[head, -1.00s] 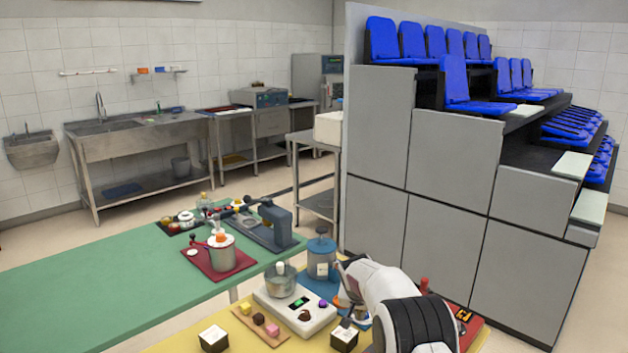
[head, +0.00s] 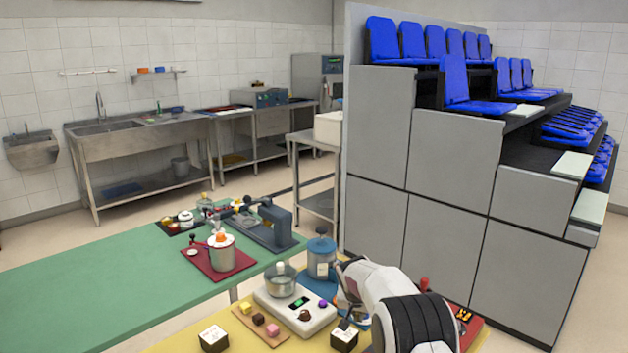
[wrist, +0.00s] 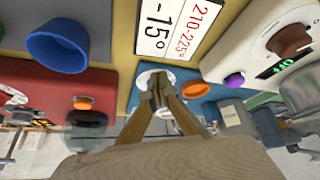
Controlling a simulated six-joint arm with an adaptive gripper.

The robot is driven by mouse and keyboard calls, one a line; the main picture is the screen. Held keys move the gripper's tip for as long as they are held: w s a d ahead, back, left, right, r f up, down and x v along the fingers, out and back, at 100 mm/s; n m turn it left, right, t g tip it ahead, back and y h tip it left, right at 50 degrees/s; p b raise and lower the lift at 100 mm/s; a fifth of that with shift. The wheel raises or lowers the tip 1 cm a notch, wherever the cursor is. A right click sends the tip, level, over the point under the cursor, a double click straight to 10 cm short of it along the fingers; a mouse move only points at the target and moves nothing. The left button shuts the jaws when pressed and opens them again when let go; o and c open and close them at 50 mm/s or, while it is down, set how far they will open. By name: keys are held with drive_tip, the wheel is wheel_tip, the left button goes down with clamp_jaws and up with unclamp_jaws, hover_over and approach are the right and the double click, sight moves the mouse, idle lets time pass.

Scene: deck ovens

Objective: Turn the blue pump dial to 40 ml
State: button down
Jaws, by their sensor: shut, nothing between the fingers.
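The blue pump (head: 321,259), a blue-lidded container with a pale label, stands on a blue base (head: 318,285) behind the white scale-like device. In the wrist view the blue base (wrist: 203,86) carries an orange knob (wrist: 194,89). A round white dial-like disc (wrist: 146,77) lies directly behind my fingertips, partly covered by them. My gripper (wrist: 156,84) is shut and empty, its tips over this disc; I cannot tell whether they touch it. No dial reading is legible. In the head view my arm hides the fingers.
A white device (head: 296,308) with a green display stands left of my arm. White-topped cubes (head: 214,338) and a wooden board (head: 257,325) lie nearby. In the wrist view a blue bowl (wrist: 66,44) and a red panel (wrist: 40,90) are left of the fingers. The green table (head: 100,285) has free room.

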drive_tip(key=shift+r, duration=0.15)
drive_tip(key=shift+r, duration=2.85)
drive_tip(key=shift+s+d+r, duration=0.1)
drive_tip(key=shift+d+r, duration=0.15)
drive_tip(key=shift+d, duration=0.3)
drive_tip(key=shift+s+d+r, duration=0.1)
drive_tip(key=shift+d+r, duration=0.15)
drive_tip(key=shift+d, duration=0.3)
drive_tip(key=shift+f, duration=0.2)
drive_tip(key=shift+f, duration=3.35)
